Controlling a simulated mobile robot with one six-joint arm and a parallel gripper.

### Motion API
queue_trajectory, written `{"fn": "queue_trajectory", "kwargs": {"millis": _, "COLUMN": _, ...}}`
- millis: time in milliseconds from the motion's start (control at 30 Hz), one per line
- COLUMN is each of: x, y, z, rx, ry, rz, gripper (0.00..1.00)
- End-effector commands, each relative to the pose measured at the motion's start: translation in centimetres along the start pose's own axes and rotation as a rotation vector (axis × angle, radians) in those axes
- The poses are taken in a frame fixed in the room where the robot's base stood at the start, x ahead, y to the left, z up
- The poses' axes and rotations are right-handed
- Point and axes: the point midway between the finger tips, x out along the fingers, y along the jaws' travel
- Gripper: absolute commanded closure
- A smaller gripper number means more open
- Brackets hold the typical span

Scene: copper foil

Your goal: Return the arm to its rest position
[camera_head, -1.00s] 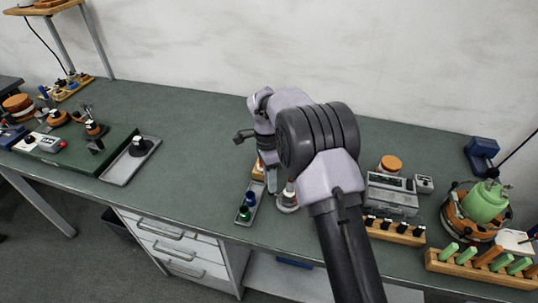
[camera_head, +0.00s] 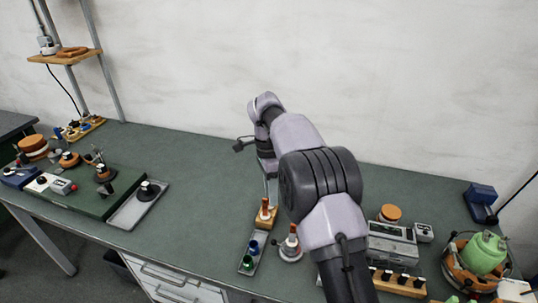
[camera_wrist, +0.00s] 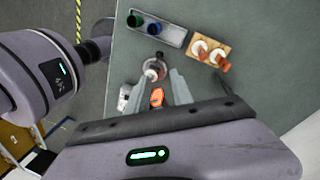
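My arm reaches over the green bench from the lower right in the head view, bent at its elbow. My gripper (camera_head: 270,188) points down above the bench, near a wooden block (camera_head: 265,222) with an orange-topped piece in it. In the wrist view my gripper (camera_wrist: 160,85) has its two fingers apart, with nothing visibly held. An orange-topped piece on a round pale base (camera_wrist: 153,68) shows between and beyond the fingers; it also stands on the bench in the head view (camera_head: 290,250).
A grey tray (camera_head: 258,238) with green and blue caps lies left of the round base. A grey instrument (camera_head: 393,245), a wooden rack (camera_head: 398,283) and a green vessel (camera_head: 484,252) stand at right. A green board and tray (camera_head: 136,210) lie at left. The middle-left bench is clear.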

Motion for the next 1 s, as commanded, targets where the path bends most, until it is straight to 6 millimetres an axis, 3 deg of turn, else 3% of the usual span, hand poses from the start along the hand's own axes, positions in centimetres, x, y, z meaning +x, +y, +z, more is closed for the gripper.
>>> {"fn": "queue_trajectory", "kwargs": {"millis": 67, "x": -0.6, "y": 0.3, "z": -0.1, "rx": -0.013, "ry": -0.002, "rz": -0.01, "gripper": 0.72}}
{"fn": "queue_trajectory", "kwargs": {"millis": 167, "x": -3.7, "y": 2.7, "z": -0.9, "rx": -0.108, "ry": -0.012, "rz": -0.075, "gripper": 0.72}}
{"fn": "queue_trajectory", "kwargs": {"millis": 267, "x": -7.8, "y": 8.4, "z": -1.8, "rx": -0.279, "ry": -0.013, "rz": -0.195, "gripper": 0.72}}
{"fn": "queue_trajectory", "kwargs": {"millis": 300, "x": -8.9, "y": 11.2, "z": -1.9, "rx": -0.352, "ry": -0.005, "rz": -0.248, "gripper": 0.72}}
{"fn": "queue_trajectory", "kwargs": {"millis": 400, "x": -9.8, "y": 18.4, "z": -1.8, "rx": -0.521, "ry": 0.037, "rz": -0.383, "gripper": 0.72}}
{"fn": "queue_trajectory", "kwargs": {"millis": 500, "x": -8.0, "y": 25.3, "z": -1.2, "rx": -0.667, "ry": 0.109, "rz": -0.509, "gripper": 0.72}}
{"fn": "queue_trajectory", "kwargs": {"millis": 633, "x": -3.8, "y": 31.4, "z": -0.1, "rx": -0.804, "ry": 0.217, "rz": -0.629, "gripper": 0.72}}
{"fn": "queue_trajectory", "kwargs": {"millis": 800, "x": -0.2, "y": 34.4, "z": 0.5, "rx": -0.883, "ry": 0.303, "rz": -0.694, "gripper": 0.72}}
{"fn": "queue_trajectory", "kwargs": {"millis": 1000, "x": 0.0, "y": 34.7, "z": 0.6, "rx": -0.893, "ry": 0.312, "rz": -0.699, "gripper": 0.72}}
